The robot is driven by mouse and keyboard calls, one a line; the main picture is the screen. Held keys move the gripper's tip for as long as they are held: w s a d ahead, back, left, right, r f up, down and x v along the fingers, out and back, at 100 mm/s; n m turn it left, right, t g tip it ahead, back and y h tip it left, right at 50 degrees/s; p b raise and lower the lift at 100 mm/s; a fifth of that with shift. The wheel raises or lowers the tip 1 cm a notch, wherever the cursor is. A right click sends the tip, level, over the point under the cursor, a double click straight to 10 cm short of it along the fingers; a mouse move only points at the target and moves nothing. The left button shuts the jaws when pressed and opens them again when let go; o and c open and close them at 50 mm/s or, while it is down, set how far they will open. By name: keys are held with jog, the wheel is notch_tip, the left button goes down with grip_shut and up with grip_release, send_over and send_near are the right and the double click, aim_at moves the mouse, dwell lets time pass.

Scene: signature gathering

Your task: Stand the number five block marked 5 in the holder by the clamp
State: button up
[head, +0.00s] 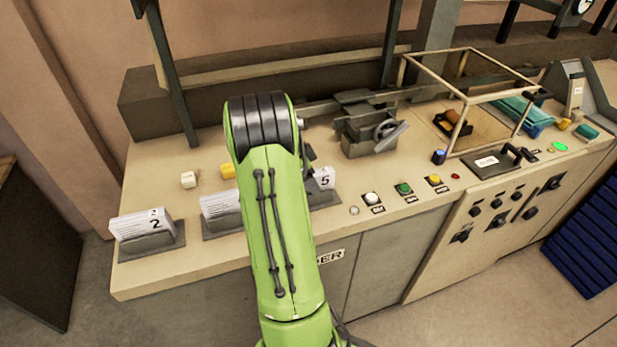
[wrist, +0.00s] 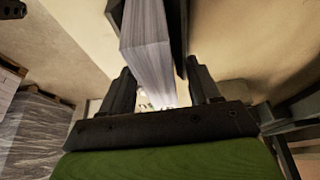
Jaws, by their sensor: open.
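The number five block (head: 324,178), a white paper stack marked 5, stands in a dark holder (head: 326,198) just right of my green arm, which hides its left part. A dark holder wall (wrist: 178,35) runs beside that stack. Its number does not show there, and I cannot tell whether the fingers touch it.
A block marked 2 (head: 142,226) stands in a holder at the left. Another white stack (head: 220,203) is partly hidden by my arm. Buttons (head: 403,188) line the front edge. A wire-framed box (head: 455,115) stands at right.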

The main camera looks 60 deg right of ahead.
jog(key=p+v, duration=0.2)
jog(key=v, duration=1)
jog(key=w+a+r+n+t, duration=0.2)
jog(key=a+r+n+t, duration=0.15)
jog(key=a+n, duration=0.45)
jog(key=w+a+r+n+t, duration=0.2)
jog(key=a+r+n, duration=0.3)
jog(key=a, duration=0.7)
jog(key=s+a+f+n+t+y+b, duration=0.1)
jog(key=s+a+f+n, duration=0.1)
jog(key=s+a+n, duration=0.3)
jog(key=s+a+f+n+t+y+b, duration=0.1)
jog(key=s+a+f+n+t+y, duration=0.1)
jog(key=s+a+n, duration=0.3)
jog(key=a+n, duration=0.4)
jog(key=a, duration=0.4)
jog(key=shift+f+b, duration=0.2)
jog(key=shift+b, duration=0.15)
jog(key=shift+s+d, duration=0.1)
